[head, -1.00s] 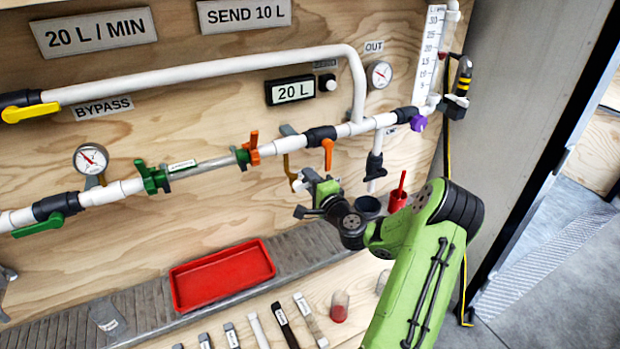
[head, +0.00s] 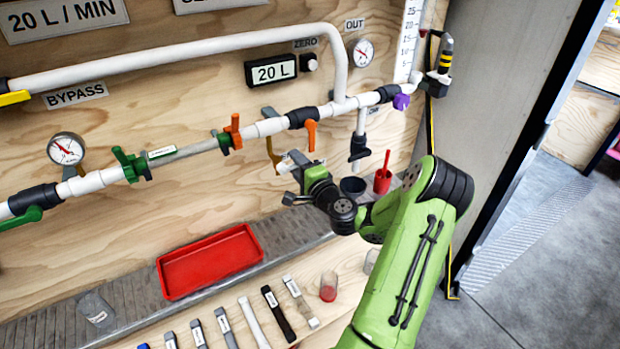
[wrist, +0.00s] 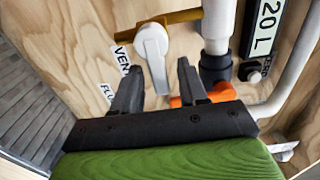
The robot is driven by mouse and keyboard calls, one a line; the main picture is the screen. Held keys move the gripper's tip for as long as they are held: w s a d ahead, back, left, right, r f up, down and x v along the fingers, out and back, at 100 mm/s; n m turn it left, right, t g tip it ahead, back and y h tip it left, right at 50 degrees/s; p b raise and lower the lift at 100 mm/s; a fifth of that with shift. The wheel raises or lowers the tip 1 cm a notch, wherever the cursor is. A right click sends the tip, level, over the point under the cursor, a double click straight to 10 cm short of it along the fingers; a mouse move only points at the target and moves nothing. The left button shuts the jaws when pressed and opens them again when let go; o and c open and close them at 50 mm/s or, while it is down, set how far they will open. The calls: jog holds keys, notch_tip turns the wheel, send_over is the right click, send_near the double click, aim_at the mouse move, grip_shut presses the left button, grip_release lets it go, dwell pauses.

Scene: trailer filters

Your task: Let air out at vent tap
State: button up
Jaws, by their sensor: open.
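The vent tap has a pale grey-white lever (wrist: 152,48) on a brass pipe (wrist: 180,17), beside a VENT label (wrist: 122,58) in the wrist view. In the head view its brass pipe (head: 272,154) hangs below the main white pipe, and its lever is partly hidden by my gripper. My gripper (head: 289,181) is open just below the tap. In the wrist view, my gripper (wrist: 157,68) has its two dark fingers on either side of the lever's lower end, with visible gaps. I cannot tell how far the lever reaches between them in depth.
An orange handle (head: 311,134) and a black-collared pipe (head: 358,147) are close on the right. A dark cup (head: 353,186) and a red container (head: 382,181) stand behind my arm. A red tray (head: 209,262) lies lower left on the ledge.

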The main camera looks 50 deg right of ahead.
jog(key=b+v, duration=0.6)
jog(key=v, duration=0.8)
jog(key=shift+b, duration=0.3)
